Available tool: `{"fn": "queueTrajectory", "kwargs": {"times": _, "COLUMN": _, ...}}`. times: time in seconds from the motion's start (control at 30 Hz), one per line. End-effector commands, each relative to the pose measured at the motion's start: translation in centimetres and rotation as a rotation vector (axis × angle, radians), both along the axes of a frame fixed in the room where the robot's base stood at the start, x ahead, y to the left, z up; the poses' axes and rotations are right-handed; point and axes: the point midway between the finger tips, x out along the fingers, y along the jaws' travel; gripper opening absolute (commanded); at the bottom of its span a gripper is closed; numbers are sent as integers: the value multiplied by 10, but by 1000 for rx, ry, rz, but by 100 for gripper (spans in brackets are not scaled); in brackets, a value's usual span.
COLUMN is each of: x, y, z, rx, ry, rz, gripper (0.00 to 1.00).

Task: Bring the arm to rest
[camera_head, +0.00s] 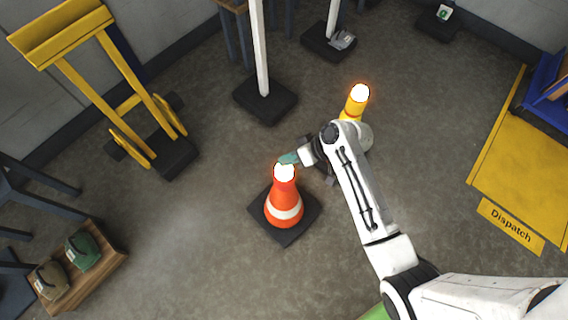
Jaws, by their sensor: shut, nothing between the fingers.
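My arm reaches up from the bottom right and bends at the top of its forearm. My gripper (289,158), with small teal fingertips, is shut and empty. In the picture it is right at the upper edge of a glowing lamp (284,172) on top of an orange and white traffic cone (284,206). I cannot tell whether the fingertips touch the lamp. The cone stands upright on a dark square base (256,213). A yellow post with a glowing top (356,100) stands just behind my arm's bend, its lower part partly hidden.
A yellow trolley (120,85) stands upper left. A wooden board (100,272) with a green and a brown item is lower left. White posts on dark bases (265,100) stand at the back. A yellow Dispatch platform (520,165) is right. Floor left of the cone is clear.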

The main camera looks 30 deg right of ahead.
Motion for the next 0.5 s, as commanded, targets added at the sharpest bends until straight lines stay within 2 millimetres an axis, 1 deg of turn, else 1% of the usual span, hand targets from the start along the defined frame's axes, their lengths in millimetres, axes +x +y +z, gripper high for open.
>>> {"fn": "queueTrajectory", "kwargs": {"times": 0.47, "x": 1, "y": 0, "z": 0, "rx": 0, "ry": -3, "rz": -1, "gripper": 0}}
{"fn": "queueTrajectory", "kwargs": {"times": 0.5, "x": -2, "y": 0, "z": 2, "rx": -7, "ry": 3, "rz": 1, "gripper": 0}}
